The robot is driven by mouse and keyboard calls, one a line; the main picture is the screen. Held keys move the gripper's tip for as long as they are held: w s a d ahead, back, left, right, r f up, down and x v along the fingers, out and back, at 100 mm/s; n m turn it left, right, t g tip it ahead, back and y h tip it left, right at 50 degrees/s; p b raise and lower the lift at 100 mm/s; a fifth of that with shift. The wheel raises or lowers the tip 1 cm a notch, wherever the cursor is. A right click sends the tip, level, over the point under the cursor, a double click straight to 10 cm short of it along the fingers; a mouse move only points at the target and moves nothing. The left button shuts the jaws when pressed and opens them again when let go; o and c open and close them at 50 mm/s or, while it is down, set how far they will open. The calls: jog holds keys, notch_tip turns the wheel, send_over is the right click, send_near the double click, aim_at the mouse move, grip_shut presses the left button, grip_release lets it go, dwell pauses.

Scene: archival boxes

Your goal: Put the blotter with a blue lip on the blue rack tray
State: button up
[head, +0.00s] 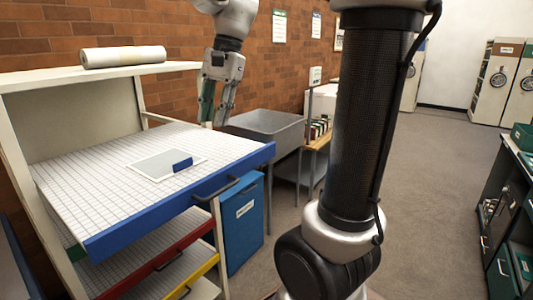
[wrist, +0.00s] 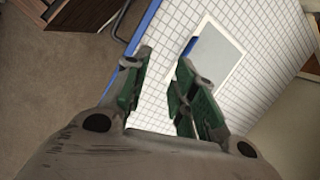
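The blotter (head: 150,166), a pale flat sheet, lies flat on the white gridded surface of the blue rack tray (head: 105,205). Its blue lip (head: 182,164) is at its right side. My gripper (head: 216,122) hangs above the tray's far right corner, apart from the blotter. In the wrist view its green-padded fingers (wrist: 160,60) are apart with nothing between them.
Below the blue tray are a red-fronted tray (head: 165,258) and a yellow-fronted tray (head: 190,278). A white roll (head: 123,57) lies on the rack top. A grey sink (head: 262,128) and a blue bin (head: 242,222) stand to the right. Open floor lies beyond.

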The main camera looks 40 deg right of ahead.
jog(key=s+d+f+n+t+h, duration=0.1)
jog(key=s+d+f+n+t, duration=0.1)
jog(key=s, duration=0.5)
jog(key=s+d+f+n+t+h, duration=0.2)
jog(key=s+d+f+n, duration=0.3)
jog(key=s+n, duration=0.3)
jog(key=shift+d+f+n, duration=0.3)
jog(key=shift+f+n, duration=0.2)
jog(key=shift+f, duration=0.25)
